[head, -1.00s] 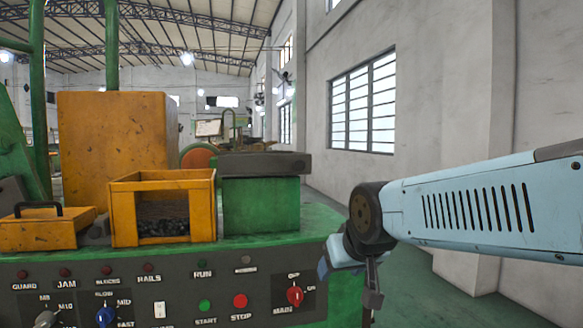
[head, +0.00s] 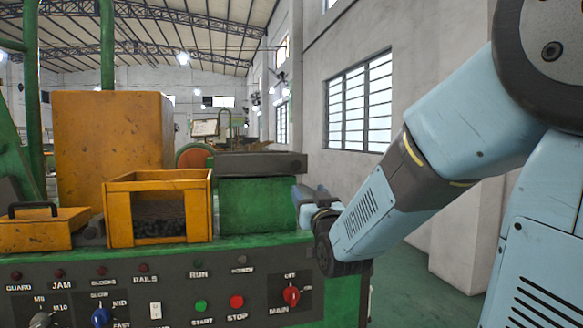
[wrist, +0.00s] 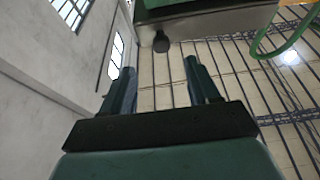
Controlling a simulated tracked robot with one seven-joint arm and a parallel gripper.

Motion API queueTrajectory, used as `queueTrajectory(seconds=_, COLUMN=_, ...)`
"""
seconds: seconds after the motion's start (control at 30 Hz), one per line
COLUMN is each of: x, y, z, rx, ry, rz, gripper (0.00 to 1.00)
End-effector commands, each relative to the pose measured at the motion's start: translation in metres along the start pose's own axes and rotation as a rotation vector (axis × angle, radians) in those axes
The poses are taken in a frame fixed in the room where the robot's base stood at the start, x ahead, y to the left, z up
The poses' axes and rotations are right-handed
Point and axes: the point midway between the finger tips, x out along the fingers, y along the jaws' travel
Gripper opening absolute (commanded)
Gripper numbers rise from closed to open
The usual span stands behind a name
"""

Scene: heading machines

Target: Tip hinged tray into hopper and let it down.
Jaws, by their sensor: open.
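A flat dark-grey tray (head: 260,164) lies level on top of a green block (head: 258,205) at the machine's right end. An orange open-fronted hopper (head: 158,184) with dark small pieces inside stands left of it. My gripper (head: 308,193) is just right of the green block, below the level of the tray. In the wrist view my gripper (wrist: 161,80) is open and empty, its fingers pointing toward the grey tray (wrist: 215,28). A dark round knob (wrist: 161,42) on the tray's edge lies ahead, in line with the gap between the fingertips, apart from them.
A control panel (head: 180,290) with knobs and buttons runs along the machine's front. An orange lidded box (head: 40,230) with a black handle sits at left, and a tall orange cabinet (head: 110,130) stands behind. The floor (head: 440,275) at right is clear.

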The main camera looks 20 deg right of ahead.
Motion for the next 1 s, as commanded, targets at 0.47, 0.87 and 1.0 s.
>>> queueTrajectory(seconds=0.47, x=0.040, y=-0.001, z=-0.006, rx=0.002, ry=0.054, rz=-0.002, gripper=0.60)
queueTrajectory(seconds=0.87, x=0.108, y=-0.001, z=-0.010, rx=0.002, ry=0.054, rz=-0.003, gripper=0.60)
queueTrajectory(seconds=1.0, x=0.125, y=-0.001, z=-0.011, rx=0.002, ry=0.053, rz=-0.003, gripper=0.60)
